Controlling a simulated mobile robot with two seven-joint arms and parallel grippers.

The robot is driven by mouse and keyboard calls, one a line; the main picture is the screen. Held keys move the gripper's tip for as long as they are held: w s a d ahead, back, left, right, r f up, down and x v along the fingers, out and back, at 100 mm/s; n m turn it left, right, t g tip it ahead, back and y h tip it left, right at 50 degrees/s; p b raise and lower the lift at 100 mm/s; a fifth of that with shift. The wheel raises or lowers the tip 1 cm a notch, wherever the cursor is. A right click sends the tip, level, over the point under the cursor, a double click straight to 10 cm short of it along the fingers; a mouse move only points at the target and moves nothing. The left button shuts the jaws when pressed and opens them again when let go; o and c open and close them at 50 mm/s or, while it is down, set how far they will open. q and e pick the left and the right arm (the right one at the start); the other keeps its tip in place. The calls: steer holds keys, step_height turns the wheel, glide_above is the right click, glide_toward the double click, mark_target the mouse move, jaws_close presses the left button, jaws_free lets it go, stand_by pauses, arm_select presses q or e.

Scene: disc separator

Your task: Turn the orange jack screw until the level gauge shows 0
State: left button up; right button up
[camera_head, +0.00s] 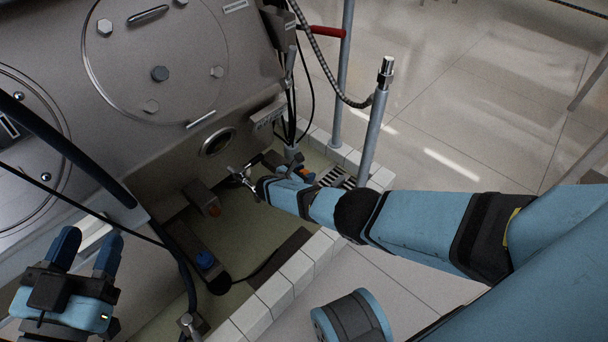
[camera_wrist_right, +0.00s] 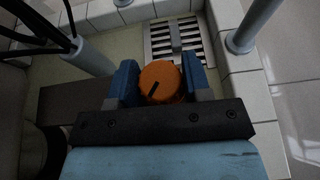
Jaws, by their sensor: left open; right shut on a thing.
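The orange jack screw (camera_wrist_right: 160,84) shows in the right wrist view as a round knob with a dark mark pointing to the lower left. My right gripper (camera_wrist_right: 160,72) is shut on it, with one blue finger on each side. In the head view my right gripper (camera_head: 293,172) is low beside the machine's base, and my arm partly hides it. A small plate (camera_head: 268,115) at the machine's lower edge may be the level gauge; its reading is too small to tell. My left gripper (camera_head: 88,242) is open and empty at the lower left.
The large metal machine housing (camera_head: 160,90) fills the upper left. A grey post (camera_head: 374,130) and a floor grate (camera_wrist_right: 172,40) are near my right gripper. A white tiled curb (camera_head: 277,292) borders the pit.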

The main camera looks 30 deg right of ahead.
mark_target(305, 172)
arm_select(q)
steer(key=shift+d+f, duration=0.1)
arm_select(e)
steer(key=o, duration=0.9)
steer(key=p+v, duration=0.1)
steer(key=v, duration=0.1)
steer(key=p+v, duration=0.1)
steer(key=v, duration=0.1)
steer(key=shift+r, duration=0.3)
arm_select(q)
steer(key=shift+s+d+f+n+g+y+p, duration=0.2)
steer(key=shift+s+d+n+g+p, duration=0.2)
steer(key=shift+n+p, duration=0.3)
steer(key=shift+s+d+f+n+g+y+p, duration=0.15)
steer(key=shift+s+f+n+g+y+p, duration=0.1)
steer(key=shift+s+n+p, duration=0.35)
steer(key=shift+s+d+f+n+g+y+p, duration=0.15)
steer(key=shift+s+d+n+g+p, duration=0.2)
steer(key=shift+n+p, duration=0.4)
arm_select(e)
steer(key=v, duration=0.9)
steer(key=shift+a, duration=0.25)
arm_select(q)
steer(key=shift+r, duration=0.15)
arm_select(e)
steer(key=shift+s, duration=0.15)
